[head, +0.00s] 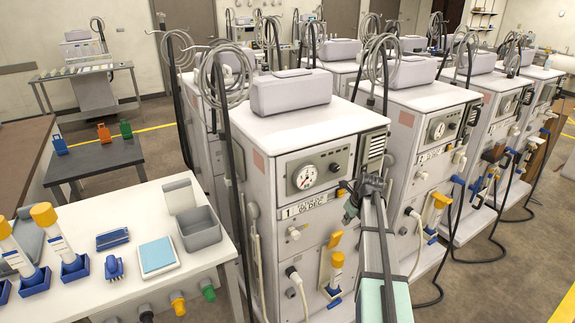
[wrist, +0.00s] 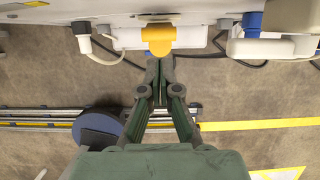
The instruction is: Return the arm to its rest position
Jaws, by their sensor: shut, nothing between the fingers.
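My gripper (head: 350,212) is in front of the dialysis machine labelled 1 (head: 270,195), near its upper front panel in the head view. In the wrist view my gripper (wrist: 159,66) has its fingers together with nothing between them. The fingertips point toward a yellow-capped cartridge (wrist: 159,38) on a machine front; I cannot tell the exact gap. In the head view a yellow-capped cartridge (head: 335,274) sits upright in a holder low on machine 1, to the left of my arm.
More machines with hoses stand in a row to the right, including machine 2 (head: 420,150). A white table (head: 110,275) at left holds yellow-capped cartridges in blue holders, a grey bin (head: 199,229) and a blue-topped box (head: 158,256). Hoses hang near my arm. Floor shows below the fingers.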

